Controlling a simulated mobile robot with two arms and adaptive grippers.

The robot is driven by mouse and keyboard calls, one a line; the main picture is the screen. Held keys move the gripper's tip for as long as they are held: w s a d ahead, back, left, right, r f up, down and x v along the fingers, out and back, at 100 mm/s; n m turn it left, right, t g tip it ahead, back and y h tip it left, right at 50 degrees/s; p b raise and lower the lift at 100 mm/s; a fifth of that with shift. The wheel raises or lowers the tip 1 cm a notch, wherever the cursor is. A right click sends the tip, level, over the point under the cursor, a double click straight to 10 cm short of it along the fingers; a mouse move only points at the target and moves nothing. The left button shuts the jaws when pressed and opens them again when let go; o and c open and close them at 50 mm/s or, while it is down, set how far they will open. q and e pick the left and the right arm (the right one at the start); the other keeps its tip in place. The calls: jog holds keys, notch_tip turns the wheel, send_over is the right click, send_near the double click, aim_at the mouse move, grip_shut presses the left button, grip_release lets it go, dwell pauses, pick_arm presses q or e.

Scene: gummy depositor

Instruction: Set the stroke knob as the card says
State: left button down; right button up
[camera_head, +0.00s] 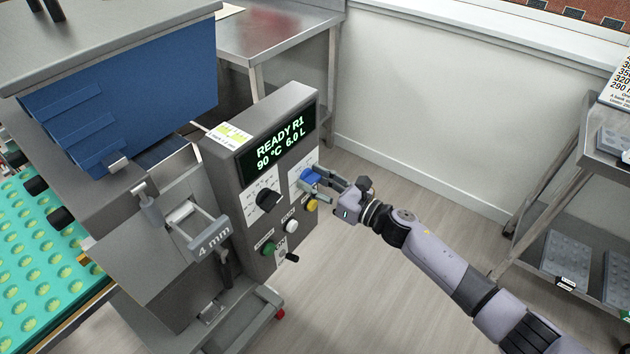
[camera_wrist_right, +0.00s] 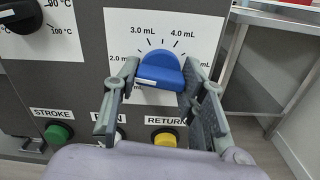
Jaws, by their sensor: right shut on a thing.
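The blue knob (camera_head: 309,176) sits on a white dial plate at the right of the control box's front. In the right wrist view the knob (camera_wrist_right: 160,70) is large, with 2.0 mL, 3.0 mL and 4.0 mL printed around it. A pale strip shows on its lower left; I cannot tell the exact setting. My right gripper (camera_head: 321,179) is shut on the knob, with one finger on each side. A printed card (camera_head: 622,85) stands at the far right, cut off by the frame edge, with only parts of its numbers showing. My left gripper is out of view.
The display (camera_head: 279,142) reads READY R1, 90 °C, 6.0 L. A black temperature knob (camera_head: 267,199) is left of the blue one. Green (camera_head: 268,248), white (camera_head: 291,226) and yellow (camera_head: 311,205) buttons sit below, close under my fingers. A shelf rack stands at right.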

jog(key=c, duration=0.3)
